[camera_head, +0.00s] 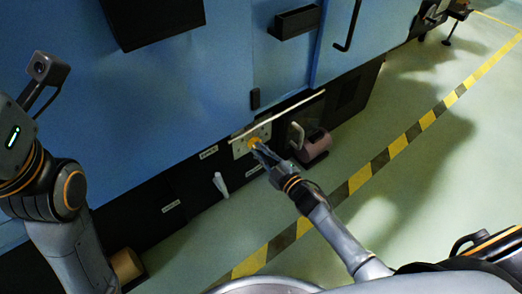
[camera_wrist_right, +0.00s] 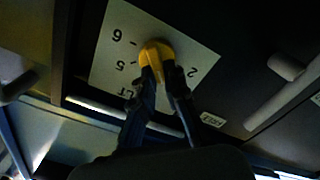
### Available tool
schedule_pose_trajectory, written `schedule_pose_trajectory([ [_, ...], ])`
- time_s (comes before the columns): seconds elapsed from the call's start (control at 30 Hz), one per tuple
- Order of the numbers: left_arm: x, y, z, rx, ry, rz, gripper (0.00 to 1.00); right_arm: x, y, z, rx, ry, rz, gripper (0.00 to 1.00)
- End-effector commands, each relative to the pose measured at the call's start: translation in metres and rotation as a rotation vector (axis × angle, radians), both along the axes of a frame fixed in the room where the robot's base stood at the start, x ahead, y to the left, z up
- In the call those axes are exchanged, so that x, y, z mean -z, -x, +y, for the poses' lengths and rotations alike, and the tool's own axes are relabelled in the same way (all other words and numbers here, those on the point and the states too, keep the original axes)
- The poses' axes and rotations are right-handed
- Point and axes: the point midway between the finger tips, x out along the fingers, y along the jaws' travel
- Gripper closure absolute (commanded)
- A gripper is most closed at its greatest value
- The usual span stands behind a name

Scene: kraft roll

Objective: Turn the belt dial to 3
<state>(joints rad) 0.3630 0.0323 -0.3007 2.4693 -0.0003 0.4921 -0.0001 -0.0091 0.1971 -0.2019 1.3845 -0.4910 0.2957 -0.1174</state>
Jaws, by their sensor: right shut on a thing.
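The belt dial is a yellow knob (camera_head: 254,141) on a pale square plate (camera_head: 240,149) low on the blue machine's front. In the right wrist view the yellow dial (camera_wrist_right: 157,48) sits on the white plate (camera_wrist_right: 112,50), with the marks 6, 5 and 2 readable, upside down. My right gripper (camera_head: 259,147) is shut on the dial; its two dark fingers (camera_wrist_right: 163,72) hold the knob from both sides. The fingers hide part of the dial and plate, so I cannot tell which number it points to. My left arm is at the left edge, its fingertips out of view.
A white lever (camera_head: 220,185) lies left of the plate, and a grey handle (camera_head: 297,135) and a pinkish roll (camera_head: 317,145) are to its right. A pale bar (camera_head: 280,115) runs just above the dial. Yellow-black floor tape (camera_head: 400,143) crosses the open green floor.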

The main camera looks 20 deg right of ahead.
Motion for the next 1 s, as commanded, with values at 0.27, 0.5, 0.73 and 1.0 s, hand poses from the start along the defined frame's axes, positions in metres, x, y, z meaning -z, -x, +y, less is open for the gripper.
schedule_pose_trajectory([
  [0.27,0.0,-0.001,0.0,0.0,0.0,0.001,0.79,0.0,0.0,0.001,-0.002,0.003,-0.002,1.0],
  [0.5,0.0,-0.001,0.0,0.0,-0.001,0.002,0.79,0.0,0.0,0.001,-0.001,0.002,-0.001,0.65],
  [0.73,0.0,-0.001,0.0,-0.001,-0.001,0.003,0.79,0.0,0.0,0.0,-0.001,0.002,0.0,0.65],
  [1.0,0.0,-0.001,0.0,-0.001,0.001,0.001,0.79,0.002,0.027,-0.009,-0.001,0.004,0.002,0.65],
])
